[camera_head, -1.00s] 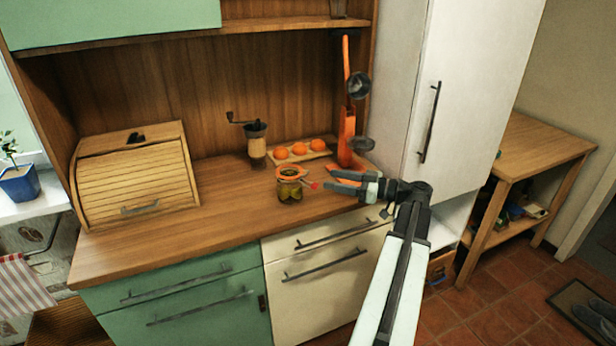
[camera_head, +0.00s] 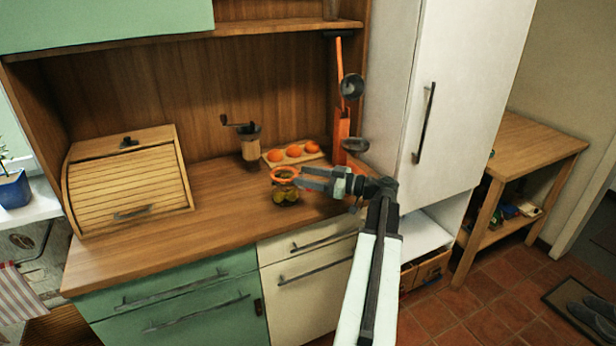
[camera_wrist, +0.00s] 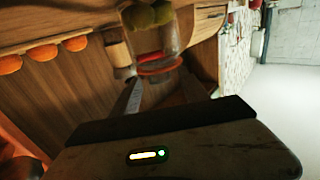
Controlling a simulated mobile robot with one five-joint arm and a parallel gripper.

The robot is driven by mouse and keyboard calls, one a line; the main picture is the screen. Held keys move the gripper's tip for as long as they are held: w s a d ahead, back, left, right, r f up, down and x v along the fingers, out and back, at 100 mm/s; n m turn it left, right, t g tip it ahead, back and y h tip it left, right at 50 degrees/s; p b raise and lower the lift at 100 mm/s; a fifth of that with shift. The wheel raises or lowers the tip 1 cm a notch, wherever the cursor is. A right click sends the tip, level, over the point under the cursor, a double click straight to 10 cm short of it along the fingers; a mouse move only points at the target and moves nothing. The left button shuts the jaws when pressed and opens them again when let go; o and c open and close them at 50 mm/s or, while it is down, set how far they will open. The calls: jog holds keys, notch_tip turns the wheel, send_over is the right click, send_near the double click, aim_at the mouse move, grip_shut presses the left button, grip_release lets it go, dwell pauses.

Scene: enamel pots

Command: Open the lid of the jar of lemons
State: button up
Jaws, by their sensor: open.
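The jar (camera_head: 286,194) is a small glass jar with green-yellow lemons inside, standing on the wooden counter. Its orange-rimmed lid (camera_head: 284,174) is at the top; I cannot tell whether it is raised at all. In the wrist view the jar (camera_wrist: 152,38) appears upside down, with the orange ring of the lid (camera_wrist: 160,63) towards my fingers. My gripper (camera_head: 302,177) is open at the jar's right side, level with the lid. The wrist view shows the fingers (camera_wrist: 160,84) spread just short of the ring, with nothing clearly between them. The jar's right edge is partly hidden.
A coffee grinder (camera_head: 250,145) and a board with oranges (camera_head: 293,151) stand behind the jar. A tall orange device (camera_head: 341,135) is close behind my gripper. A roll-top bread box (camera_head: 128,180) is at left. The counter left of the jar (camera_head: 225,205) is clear.

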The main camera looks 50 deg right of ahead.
grip_shut()
dwell(1.3)
